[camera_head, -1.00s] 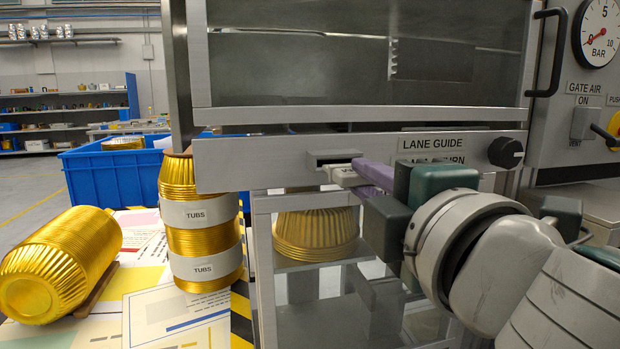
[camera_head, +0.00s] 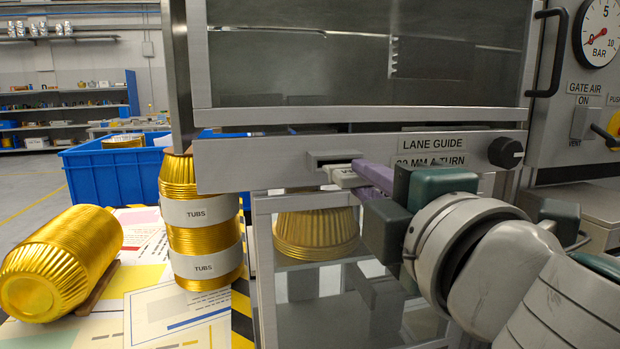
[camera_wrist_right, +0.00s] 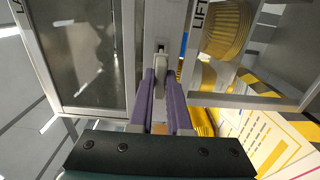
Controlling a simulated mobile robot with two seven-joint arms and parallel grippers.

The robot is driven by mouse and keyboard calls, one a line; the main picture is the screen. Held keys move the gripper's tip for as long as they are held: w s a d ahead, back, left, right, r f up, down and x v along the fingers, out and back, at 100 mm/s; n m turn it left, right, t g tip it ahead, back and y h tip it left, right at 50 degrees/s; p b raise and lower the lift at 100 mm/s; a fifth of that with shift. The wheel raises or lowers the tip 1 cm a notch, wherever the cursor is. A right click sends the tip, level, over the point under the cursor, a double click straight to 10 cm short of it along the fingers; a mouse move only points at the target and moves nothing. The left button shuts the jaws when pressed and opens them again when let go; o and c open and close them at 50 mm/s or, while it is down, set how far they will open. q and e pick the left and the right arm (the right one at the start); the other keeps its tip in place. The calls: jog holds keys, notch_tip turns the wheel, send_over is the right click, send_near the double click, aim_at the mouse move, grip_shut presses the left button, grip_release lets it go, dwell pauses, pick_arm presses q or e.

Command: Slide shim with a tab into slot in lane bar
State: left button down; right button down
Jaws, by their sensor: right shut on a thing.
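The lane bar (camera_head: 250,165) is a grey metal bar under the machine window, with a LANE GUIDE label and a black knob. Its slot (camera_head: 332,157) is a dark opening in a raised frame. My right gripper (camera_head: 372,178) has purple fingers and is shut on the pale shim (camera_head: 342,175), which points left at the slot's lower edge. The right wrist view shows the shim (camera_wrist_right: 160,72) between the purple finger ends (camera_wrist_right: 164,88), close to the bar. I cannot tell whether its tip is inside the slot. My left gripper is not in view.
Gold tub stacks stand upright (camera_head: 200,230) and lie (camera_head: 60,262) on the left table. A blue crate (camera_head: 105,175) is behind them. A clear-walled chute holding a gold tub (camera_head: 315,235) is below the bar. A pressure gauge (camera_head: 600,32) is at upper right.

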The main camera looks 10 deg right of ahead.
aim_at(352, 172)
jog(key=shift+w, duration=0.9)
jog(key=shift+w, duration=1.15)
jog(key=c, duration=0.8)
grip_release()
jog(key=shift+a, duration=0.1)
jog(key=s, duration=1)
